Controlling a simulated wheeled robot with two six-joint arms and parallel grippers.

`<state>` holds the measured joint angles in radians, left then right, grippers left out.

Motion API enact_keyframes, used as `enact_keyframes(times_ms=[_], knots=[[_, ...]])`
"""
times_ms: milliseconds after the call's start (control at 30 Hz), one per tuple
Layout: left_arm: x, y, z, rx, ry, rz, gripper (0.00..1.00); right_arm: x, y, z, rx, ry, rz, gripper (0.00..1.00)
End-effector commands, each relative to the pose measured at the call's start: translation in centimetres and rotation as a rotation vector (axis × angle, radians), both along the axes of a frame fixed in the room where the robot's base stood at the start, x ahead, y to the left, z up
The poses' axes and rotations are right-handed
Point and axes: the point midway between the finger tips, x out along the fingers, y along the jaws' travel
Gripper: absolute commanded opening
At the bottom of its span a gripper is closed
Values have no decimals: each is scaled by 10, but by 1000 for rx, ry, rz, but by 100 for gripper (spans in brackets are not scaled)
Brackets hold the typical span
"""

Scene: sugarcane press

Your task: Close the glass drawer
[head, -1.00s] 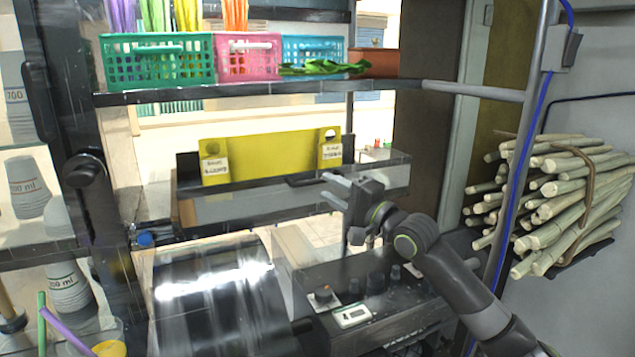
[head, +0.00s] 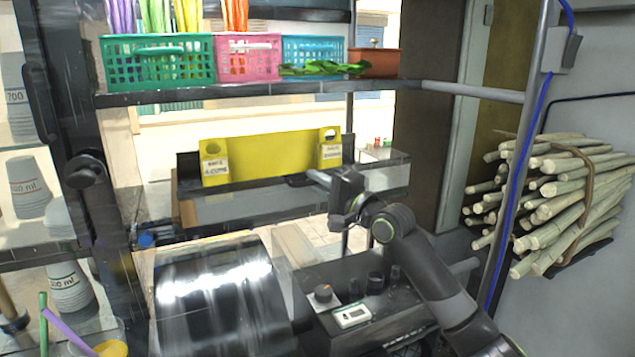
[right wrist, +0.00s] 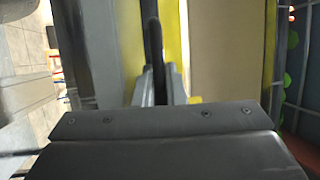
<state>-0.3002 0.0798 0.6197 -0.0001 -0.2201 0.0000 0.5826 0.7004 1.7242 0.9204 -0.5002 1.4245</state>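The glass drawer (head: 260,208) has a dark frame and a clear front. It sits below the yellow sign in the middle of the head view. Its dark handle (head: 300,181) runs along the top edge, and what looks like it shows as a dark bar in the right wrist view (right wrist: 152,35). My right gripper (head: 318,177) is at the right end of this handle. In the right wrist view its fingers (right wrist: 160,88) lie on both sides of the bar. I cannot tell whether they grip it. My left gripper is not in view.
A shelf (head: 250,91) with coloured baskets spans above the drawer. A dark control panel (head: 370,290) and a shiny black curved cover (head: 215,300) stand in front. Cane stalks (head: 570,200) lie at the right behind a metal post (head: 517,170). Cups stand at the left.

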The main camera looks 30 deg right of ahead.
Motion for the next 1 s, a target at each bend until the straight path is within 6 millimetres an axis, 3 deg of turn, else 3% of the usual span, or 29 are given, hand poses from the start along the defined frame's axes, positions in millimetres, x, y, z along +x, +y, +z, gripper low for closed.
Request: enact_keyframes(times_ms=[300,700,1000], knots=[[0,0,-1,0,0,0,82,2,0,-1,1,1,0,0],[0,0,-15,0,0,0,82,33,-3,-2,1,1,-2,0],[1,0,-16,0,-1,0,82,39,-3,0,-1,0,-1,0]])
